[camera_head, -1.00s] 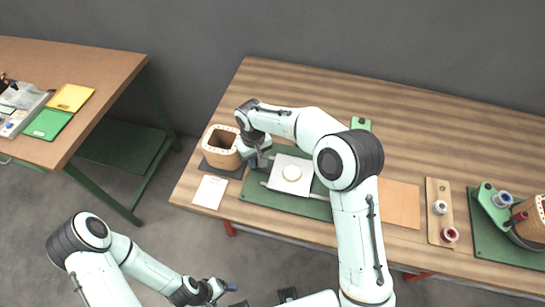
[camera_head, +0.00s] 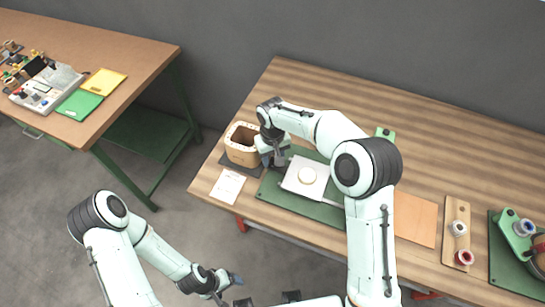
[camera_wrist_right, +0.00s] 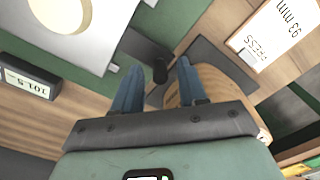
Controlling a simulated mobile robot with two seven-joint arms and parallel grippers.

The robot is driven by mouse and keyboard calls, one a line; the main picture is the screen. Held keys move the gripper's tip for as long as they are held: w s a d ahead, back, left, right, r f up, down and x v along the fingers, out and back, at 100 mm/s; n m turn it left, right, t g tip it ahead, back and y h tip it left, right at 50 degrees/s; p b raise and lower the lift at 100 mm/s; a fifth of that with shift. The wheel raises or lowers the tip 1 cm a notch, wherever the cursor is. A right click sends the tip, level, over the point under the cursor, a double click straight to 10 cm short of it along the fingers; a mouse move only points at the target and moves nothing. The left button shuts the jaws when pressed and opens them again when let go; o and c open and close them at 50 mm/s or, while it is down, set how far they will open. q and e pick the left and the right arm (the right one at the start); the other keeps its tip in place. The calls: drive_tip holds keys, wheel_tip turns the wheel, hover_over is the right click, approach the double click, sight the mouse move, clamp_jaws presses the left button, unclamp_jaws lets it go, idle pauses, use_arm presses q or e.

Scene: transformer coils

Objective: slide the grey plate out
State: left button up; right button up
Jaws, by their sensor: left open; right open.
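The light grey plate (camera_head: 292,184) lies on the green base (camera_head: 318,211), with a round cream disc (camera_head: 307,175) on top. In the right wrist view the plate (camera_wrist_right: 98,18) fills the upper left. A black handle with a rounded end (camera_wrist_right: 158,70) reaches between my right fingertips. My right gripper (camera_head: 275,163) is open at the plate's left end, its fingers (camera_wrist_right: 157,75) on either side of the handle's end; I cannot tell whether they touch it. My left gripper (camera_head: 234,281) is open, low in front of the table and away from the plate.
A tan coil (camera_head: 241,146) on a dark mat stands left of my right gripper, with a white card (camera_head: 227,186) in front. An orange-brown sheet (camera_head: 414,218) and a wooden strip with spools (camera_head: 457,212) lie to the right. The table's back is clear.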

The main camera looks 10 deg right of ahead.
use_arm(q)
drive_tip(key=shift+w+r+p, duration=0.65)
drive_tip(key=shift+w+r, duration=0.1)
drive_tip(key=shift+r, duration=0.15)
use_arm(e)
wheel_tip(320, 180, up, 13)
use_arm(q)
drive_tip(key=shift+s, duration=0.1)
use_arm(e)
drive_tip(key=shift+f, duration=0.15)
